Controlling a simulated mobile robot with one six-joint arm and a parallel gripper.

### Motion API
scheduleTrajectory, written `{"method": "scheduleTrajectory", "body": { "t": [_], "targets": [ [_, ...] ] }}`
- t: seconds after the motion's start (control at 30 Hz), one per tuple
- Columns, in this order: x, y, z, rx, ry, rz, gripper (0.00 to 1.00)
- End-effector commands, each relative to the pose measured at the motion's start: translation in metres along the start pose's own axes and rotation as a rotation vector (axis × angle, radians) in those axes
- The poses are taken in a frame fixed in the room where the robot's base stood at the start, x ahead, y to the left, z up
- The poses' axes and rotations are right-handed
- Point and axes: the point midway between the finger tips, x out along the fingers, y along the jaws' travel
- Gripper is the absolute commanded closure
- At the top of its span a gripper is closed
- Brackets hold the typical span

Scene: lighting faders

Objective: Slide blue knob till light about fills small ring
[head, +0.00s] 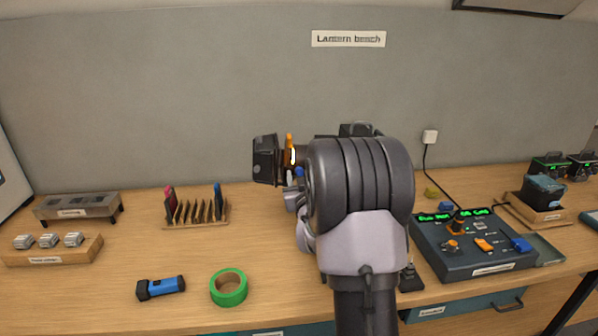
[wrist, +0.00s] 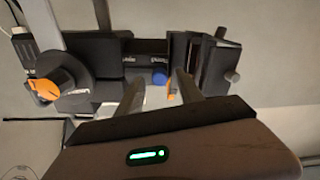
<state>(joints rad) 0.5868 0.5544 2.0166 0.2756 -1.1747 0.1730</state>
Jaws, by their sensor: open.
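A small blue knob (wrist: 160,77) shows in the wrist view on dark equipment, just beyond and between my fingertips. A small blue part (head: 299,172) also shows in the head view beside my arm, low on that equipment. My gripper (wrist: 160,88) is open, its two grey fingers apart, with an orange piece (wrist: 171,92) near the right finger. I cannot tell whether a finger touches the knob. In the head view my arm hides the gripper and most of the equipment. I cannot make out the light spot. Faint curved lines (wrist: 15,172) show at the wrist view's lower left.
A control box (head: 475,262) with green displays, orange knobs and a blue one (head: 521,244) stands at right. A slotted rack (head: 197,218), blue torch (head: 161,287) and green tape roll (head: 229,288) lie left of my arm. Bench around the torch and tape is clear.

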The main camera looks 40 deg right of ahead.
Motion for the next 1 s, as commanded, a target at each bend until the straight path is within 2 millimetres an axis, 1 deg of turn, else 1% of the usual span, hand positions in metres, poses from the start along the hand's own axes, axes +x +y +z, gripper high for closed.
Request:
{"method": "scheduleTrajectory", "body": {
  "t": [0.13,0.17,0.2,0.27,0.3,0.37,1.0],
  "targets": [
    [-0.0003,-0.0001,0.0006,0.000,0.000,0.000,0.56],
    [-0.0003,-0.0001,0.0005,0.000,0.000,0.000,0.62],
    [-0.0004,-0.0001,0.0005,0.000,0.000,0.000,0.70],
    [-0.0004,-0.0001,0.0005,0.000,0.000,0.000,0.82],
    [-0.0005,-0.0001,0.0004,0.000,0.000,0.000,0.90],
    [-0.0005,-0.0001,0.0004,0.000,0.000,0.000,1.00],
    [-0.0007,0.0000,0.0002,0.000,0.000,0.000,1.00]
  ]
}}
